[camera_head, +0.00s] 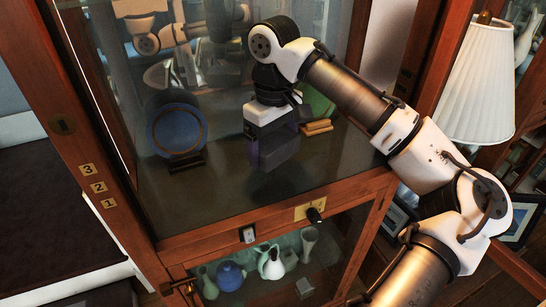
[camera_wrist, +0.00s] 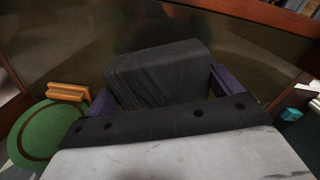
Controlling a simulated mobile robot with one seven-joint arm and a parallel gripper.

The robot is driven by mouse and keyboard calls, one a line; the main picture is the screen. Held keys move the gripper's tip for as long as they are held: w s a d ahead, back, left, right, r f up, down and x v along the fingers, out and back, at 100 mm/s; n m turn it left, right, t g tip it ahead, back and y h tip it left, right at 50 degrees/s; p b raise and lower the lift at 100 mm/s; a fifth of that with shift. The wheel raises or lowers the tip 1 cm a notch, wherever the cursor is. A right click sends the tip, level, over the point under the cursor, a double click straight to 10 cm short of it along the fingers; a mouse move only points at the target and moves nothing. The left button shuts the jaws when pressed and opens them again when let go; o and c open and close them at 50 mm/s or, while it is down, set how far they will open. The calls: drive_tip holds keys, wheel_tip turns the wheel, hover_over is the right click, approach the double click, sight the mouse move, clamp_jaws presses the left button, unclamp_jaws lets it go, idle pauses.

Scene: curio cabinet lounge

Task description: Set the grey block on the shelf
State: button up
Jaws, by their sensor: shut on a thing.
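The grey block (camera_wrist: 160,75) is dark and has rounded edges. It sits between the purple fingers of my gripper in the wrist view, and the fingers are shut on it. In the head view my gripper (camera_head: 273,146) points down inside the upper compartment of the wooden cabinet. The block is mostly hidden there by the fingers and their dark shade. The shelf (camera_head: 215,200) is the dark flat floor of this compartment, below the block. I cannot tell whether the block touches it.
A blue plate (camera_head: 178,129) on a stand is left of my gripper. A green plate (camera_wrist: 48,133) on a wooden stand (camera_head: 317,127) is close behind. The shelf's front is clear. Vases (camera_head: 271,264) stand below. A lamp (camera_head: 478,95) is at the right.

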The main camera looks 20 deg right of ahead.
sight(273, 174)
wheel_tip(273, 174, down, 5)
drive_tip(key=shift+r+p, duration=0.15)
drive_tip(key=shift+p, duration=0.35)
drive_tip(key=shift+w+f, duration=0.15)
drive_tip(key=shift+f, duration=0.2)
drive_tip(key=o, duration=0.9)
drive_tip(key=shift+f, duration=0.15)
wheel_tip(273, 174, up, 8)
drive_tip(key=shift+f+b, duration=0.1)
drive_tip(key=shift+b, duration=0.3)
